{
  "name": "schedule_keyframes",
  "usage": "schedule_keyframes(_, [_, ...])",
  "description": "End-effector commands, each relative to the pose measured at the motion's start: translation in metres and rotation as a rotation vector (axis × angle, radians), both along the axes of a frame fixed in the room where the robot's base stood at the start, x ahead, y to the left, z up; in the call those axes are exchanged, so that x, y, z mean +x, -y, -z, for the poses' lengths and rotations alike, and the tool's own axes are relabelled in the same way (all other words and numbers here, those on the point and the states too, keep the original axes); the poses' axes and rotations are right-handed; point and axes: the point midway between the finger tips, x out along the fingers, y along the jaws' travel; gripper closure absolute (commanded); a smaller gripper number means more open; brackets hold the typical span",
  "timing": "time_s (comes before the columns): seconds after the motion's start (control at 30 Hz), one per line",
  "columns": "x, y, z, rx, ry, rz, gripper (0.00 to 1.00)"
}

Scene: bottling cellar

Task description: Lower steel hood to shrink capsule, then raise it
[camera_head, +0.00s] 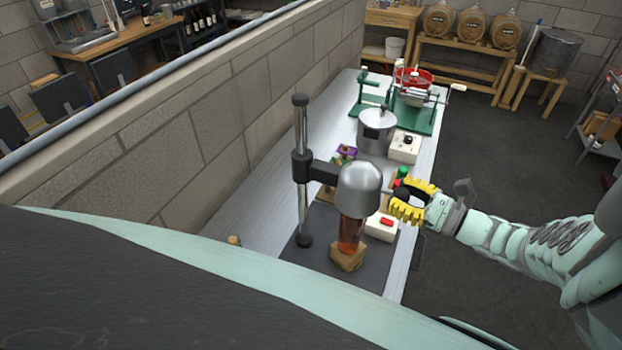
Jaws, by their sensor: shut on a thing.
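The steel hood (358,181) is a shiny rounded cup on a dark arm from the upright post (301,195). An amber bottle (350,236) stands under it on a wooden block (347,258). The bottle's upper end goes out of sight at the hood's lower rim, and no capsule shows. My gripper (405,203), with yellow fingers, is just right of the hood. It is shut on the hood's handle (400,192), of which a dark knob shows between the fingers.
The dark base plate (318,262) sits on a pale bench (262,243) against a block wall (170,145). A white box with a red switch (386,221) is beside the bottle. A steel pot (376,135) and green-framed machine (423,117) stand behind.

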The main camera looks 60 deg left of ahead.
Motion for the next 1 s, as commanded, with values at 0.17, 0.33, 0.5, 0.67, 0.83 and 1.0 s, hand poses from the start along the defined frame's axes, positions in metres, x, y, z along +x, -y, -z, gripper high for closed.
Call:
schedule_keyframes(0.17, [0.0,0.0,-0.009,0.002,-0.001,0.0,1.0])
schedule_keyframes(0.33, [0.001,0.001,-0.042,0.004,-0.001,0.001,1.0])
schedule_keyframes(0.5, [0.0,0.0,-0.073,0.004,-0.003,-0.001,1.0])
schedule_keyframes(0.67, [0.0,0.001,-0.098,0.004,-0.003,0.0,1.0])
schedule_keyframes(0.83, [0.001,0.0,-0.11,0.004,-0.001,0.001,1.0])
schedule_keyframes(1.0, [0.0,0.0,-0.112,0.007,-0.002,0.0,1.0])
